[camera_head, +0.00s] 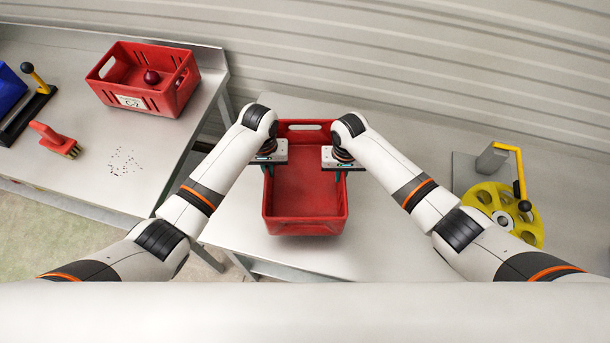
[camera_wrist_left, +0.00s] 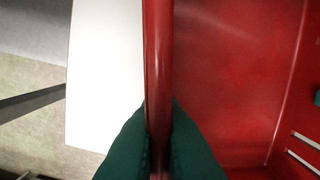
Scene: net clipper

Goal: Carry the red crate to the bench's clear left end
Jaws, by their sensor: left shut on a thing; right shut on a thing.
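A red crate (camera_head: 306,224) is in the middle of the head view, over the pale bench (camera_head: 392,245). Its inside looks empty. My left gripper (camera_head: 269,168) is shut on the crate's left wall, and my right gripper (camera_head: 339,170) is shut on its right wall. The left wrist view shows the left fingers (camera_wrist_left: 160,150) on either side of the red wall (camera_wrist_left: 158,60). I cannot tell whether the crate's base touches the bench. A strip of bare bench shows left of the crate.
A yellow wheel (camera_head: 482,196) with a grey stand is at the bench's right. Across a gap, another table (camera_head: 150,190) holds a second red crate (camera_head: 180,98) with a dark red round thing (camera_head: 151,77), a red brush (camera_head: 52,138), a yellow-handled tool (camera_head: 36,78) and a blue bin (camera_head: 8,90).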

